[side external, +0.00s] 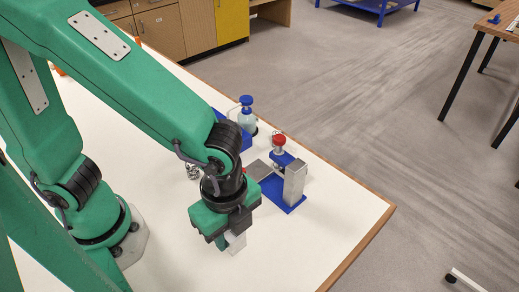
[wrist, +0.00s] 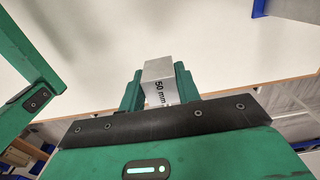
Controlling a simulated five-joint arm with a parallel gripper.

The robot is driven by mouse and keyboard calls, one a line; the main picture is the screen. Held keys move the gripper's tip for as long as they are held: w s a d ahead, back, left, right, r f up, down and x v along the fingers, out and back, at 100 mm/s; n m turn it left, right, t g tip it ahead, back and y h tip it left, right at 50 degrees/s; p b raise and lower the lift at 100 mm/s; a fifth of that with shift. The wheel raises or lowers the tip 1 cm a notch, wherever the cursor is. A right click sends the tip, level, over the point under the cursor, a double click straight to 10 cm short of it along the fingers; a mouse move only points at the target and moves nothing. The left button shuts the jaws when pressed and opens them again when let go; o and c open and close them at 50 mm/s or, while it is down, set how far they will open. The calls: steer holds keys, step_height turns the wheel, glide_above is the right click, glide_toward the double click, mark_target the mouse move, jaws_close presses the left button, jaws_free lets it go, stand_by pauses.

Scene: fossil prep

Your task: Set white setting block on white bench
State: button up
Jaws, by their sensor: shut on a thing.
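My gripper (side external: 226,232) is shut on the white setting block (side external: 237,244), which sticks out below the jaws in the side view. In the wrist view the block (wrist: 158,70) shows pale faces and a "50 mm" mark, held between the two green fingers of my gripper (wrist: 158,92). The white bench (side external: 320,225) lies under and around the gripper, and its surface also shows in the wrist view (wrist: 80,50). I cannot tell whether the block's lower end touches the bench. The jaws hide part of the block.
A blue-based metal stand with a red knob (side external: 279,140) is close to the right of my gripper. A blue-capped bottle (side external: 246,113) and a blue item stand behind. Bare bench lies in front and to the right, up to the brown edge (side external: 368,239).

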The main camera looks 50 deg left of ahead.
steer(key=w+a+f, duration=0.1)
steer(key=w+f, duration=0.1)
steer(key=w, duration=0.1)
steer(key=w+a+f, duration=0.1)
steer(key=w, duration=0.1)
steer(key=w+a+f, duration=0.1)
steer(key=w+f, duration=0.1)
steer(key=w, duration=0.1)
steer(key=shift+w+a+f, duration=0.3)
steer(key=shift+w, duration=0.05)
steer(key=shift+f, duration=2)
steer(key=shift+f, duration=0.15)
steer(key=o, duration=1.1)
steer(key=shift+c, duration=0.2)
step_height(320, 180, up, 12)
steer(key=shift+r, duration=0.2)
